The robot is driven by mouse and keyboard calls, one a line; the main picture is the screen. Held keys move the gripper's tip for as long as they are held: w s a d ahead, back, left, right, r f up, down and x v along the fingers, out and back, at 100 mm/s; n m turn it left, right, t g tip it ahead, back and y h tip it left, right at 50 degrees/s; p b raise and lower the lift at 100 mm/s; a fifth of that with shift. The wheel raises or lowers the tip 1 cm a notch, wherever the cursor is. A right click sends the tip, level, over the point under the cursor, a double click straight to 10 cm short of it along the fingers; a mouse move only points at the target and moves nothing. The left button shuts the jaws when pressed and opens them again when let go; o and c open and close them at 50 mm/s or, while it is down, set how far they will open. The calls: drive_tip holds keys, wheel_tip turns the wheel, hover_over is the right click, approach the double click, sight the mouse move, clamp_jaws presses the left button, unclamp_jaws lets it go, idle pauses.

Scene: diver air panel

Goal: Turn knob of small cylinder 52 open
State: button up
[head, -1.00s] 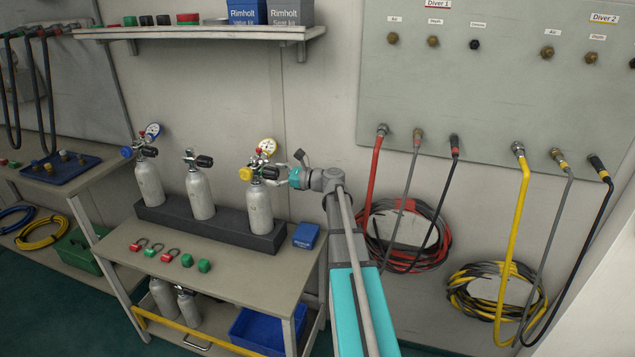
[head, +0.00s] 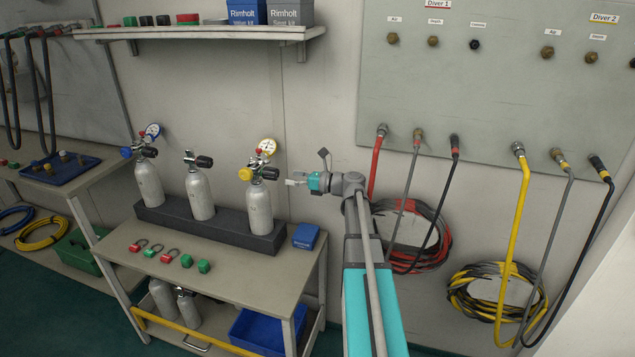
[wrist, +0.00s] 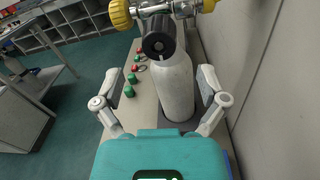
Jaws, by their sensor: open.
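Three small grey cylinders stand in a dark rack (head: 180,220) on the bench; I cannot read a number on any of them. The right cylinder (head: 259,212) carries a valve with a yellow knob (head: 245,174) on its left, a black knob (head: 270,173) on its right and a white-faced gauge (head: 267,147) on top. My gripper (head: 290,182) is open and empty, just right of the black knob and apart from it. In the wrist view the black knob (wrist: 158,45) points at the camera, ahead between the spread fingers, with the cylinder body (wrist: 172,88) below it.
The middle cylinder (head: 200,195) and left cylinder (head: 149,184) stand left of the right one. A blue box (head: 306,236) sits at the bench's right end. Red and green pieces lie in front of the rack. The wall is close behind; hoses hang at right.

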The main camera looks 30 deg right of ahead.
drive_tip(key=v, duration=0.7)
drive_tip(key=shift+s+d, duration=0.25)
drive_tip(key=shift+s, duration=0.05)
